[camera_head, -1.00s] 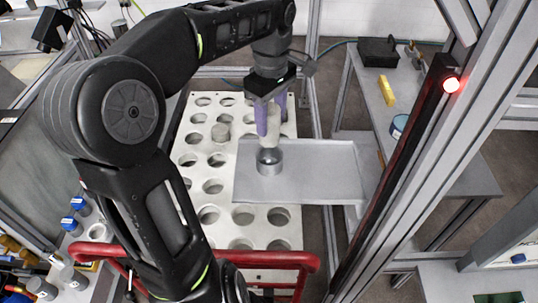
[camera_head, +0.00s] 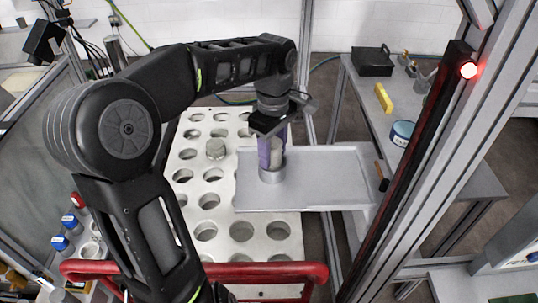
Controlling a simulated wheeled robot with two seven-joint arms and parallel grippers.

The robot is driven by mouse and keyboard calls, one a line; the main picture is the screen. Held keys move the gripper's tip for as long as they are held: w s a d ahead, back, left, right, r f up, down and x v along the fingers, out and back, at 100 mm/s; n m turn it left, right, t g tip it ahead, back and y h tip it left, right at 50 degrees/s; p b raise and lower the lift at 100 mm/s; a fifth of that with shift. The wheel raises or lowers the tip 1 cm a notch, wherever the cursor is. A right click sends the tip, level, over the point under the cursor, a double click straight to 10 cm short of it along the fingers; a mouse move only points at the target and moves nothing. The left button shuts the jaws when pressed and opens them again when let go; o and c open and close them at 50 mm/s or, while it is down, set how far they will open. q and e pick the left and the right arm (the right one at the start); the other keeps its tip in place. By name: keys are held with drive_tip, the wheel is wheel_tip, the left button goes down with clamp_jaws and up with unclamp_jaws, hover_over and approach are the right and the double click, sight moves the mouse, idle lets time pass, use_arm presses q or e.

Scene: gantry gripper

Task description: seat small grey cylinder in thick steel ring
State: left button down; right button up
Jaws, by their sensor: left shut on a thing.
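The thick steel ring (camera_head: 271,175) stands upright on a flat grey tray (camera_head: 325,185), near its left end. My left gripper (camera_head: 271,155) points straight down over the ring, its purple fingers shut on the small grey cylinder (camera_head: 277,150). The cylinder is upright, and its lower end is at the ring's mouth. The fingers and the ring's wall hide how far it reaches inside. My right gripper is not in view.
A white plate with round holes (camera_head: 192,228) lies under and left of the tray. Another grey cylinder (camera_head: 215,148) stands on it. A red rail (camera_head: 250,272) crosses the front. A grey metal post with a red light (camera_head: 469,70) rises at the right.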

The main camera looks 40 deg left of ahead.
use_arm(q)
drive_tip(key=shift+r, duration=0.15)
drive_tip(key=shift+d, duration=0.1)
drive_tip(key=shift+f, duration=0.2)
drive_tip(key=c, duration=0.7)
unclamp_jaws()
drive_tip(key=shift+r, duration=0.1)
